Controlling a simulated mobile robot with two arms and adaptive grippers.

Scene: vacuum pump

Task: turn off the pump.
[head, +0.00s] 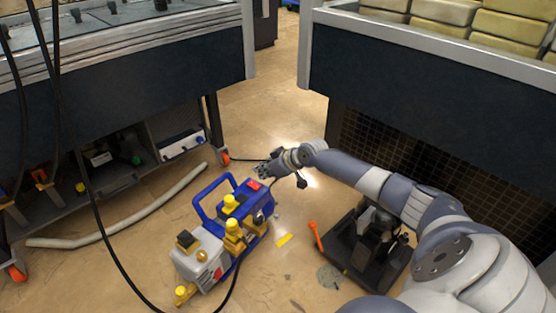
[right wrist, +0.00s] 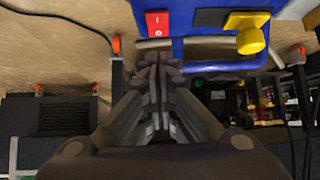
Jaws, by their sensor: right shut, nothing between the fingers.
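The pump (head: 222,232) stands on the floor, with a blue handle frame, a grey body and yellow caps. Its red switch (head: 253,184) is on the top of the blue end. My right gripper (head: 263,173) is shut and empty, close above and beside the red switch. In the right wrist view the red switch (right wrist: 157,23) with white marks lies just beyond the closed fingertips (right wrist: 158,62). I cannot tell whether the fingers touch it. A yellow cap (right wrist: 250,41) shows to its right. My left gripper is not in view.
A black toolbox-like case (head: 352,250) and an orange screwdriver (head: 315,234) lie right of the pump. A pale hose (head: 125,225) lies on the floor at left. Workbenches (head: 130,75) stand behind, and a black cable hangs at left. Floor between the benches is clear.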

